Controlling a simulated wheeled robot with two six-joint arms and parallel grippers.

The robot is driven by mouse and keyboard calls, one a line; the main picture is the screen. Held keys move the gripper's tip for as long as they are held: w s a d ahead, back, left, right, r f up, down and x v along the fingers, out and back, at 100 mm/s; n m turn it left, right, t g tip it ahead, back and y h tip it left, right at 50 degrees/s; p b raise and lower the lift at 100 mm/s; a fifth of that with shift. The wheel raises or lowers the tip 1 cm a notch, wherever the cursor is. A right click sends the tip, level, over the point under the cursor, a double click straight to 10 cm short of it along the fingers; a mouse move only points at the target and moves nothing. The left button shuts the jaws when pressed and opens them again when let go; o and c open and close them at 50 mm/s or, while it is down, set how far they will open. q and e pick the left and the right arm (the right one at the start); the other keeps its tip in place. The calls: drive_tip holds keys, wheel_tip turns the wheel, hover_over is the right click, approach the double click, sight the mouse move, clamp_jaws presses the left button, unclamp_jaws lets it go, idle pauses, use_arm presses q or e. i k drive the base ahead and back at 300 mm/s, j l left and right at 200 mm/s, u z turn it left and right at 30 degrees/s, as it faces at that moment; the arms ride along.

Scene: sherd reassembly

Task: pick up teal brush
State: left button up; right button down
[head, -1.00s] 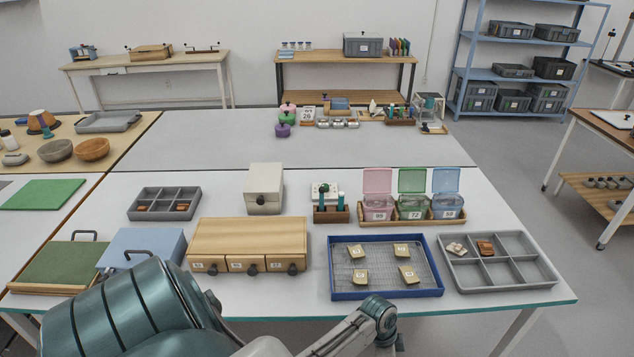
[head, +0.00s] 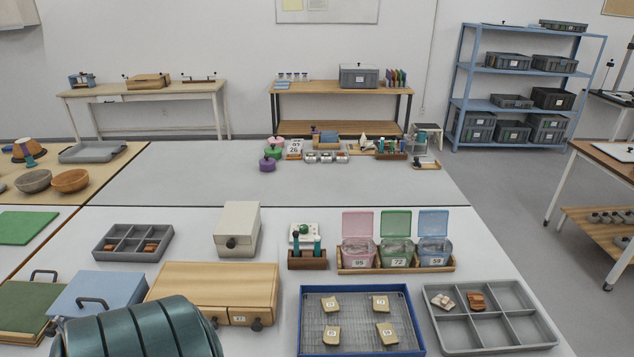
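Teal-handled tools, which look like brushes, stand upright in a small wooden holder (head: 307,262) in the middle of the near table. One teal handle (head: 317,245) is at the holder's right side and another (head: 296,242) is at its left. Their lower ends are hidden in the holder. A white block with green spots stands right behind them. I cannot tell the tools' exact kind at this size. Neither of my grippers is in view. Only a teal part of my own arm shows at the bottom left.
Pink, green and blue lidded boxes stand on a wooden tray (head: 345,265) right of the holder. A white box (head: 237,228) is to its left. A wooden drawer unit (head: 215,283), blue-rimmed tray (head: 303,325) and grey compartment tray (head: 530,300) are nearer.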

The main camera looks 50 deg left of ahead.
sight(295, 234)
drive_tip(key=i+u, duration=0.45)
drive_tip(key=u, duration=0.2)
drive_tip(key=i+l+u, duration=0.15)
drive_tip(key=u, duration=0.2)
drive_tip(key=i, duration=0.1)
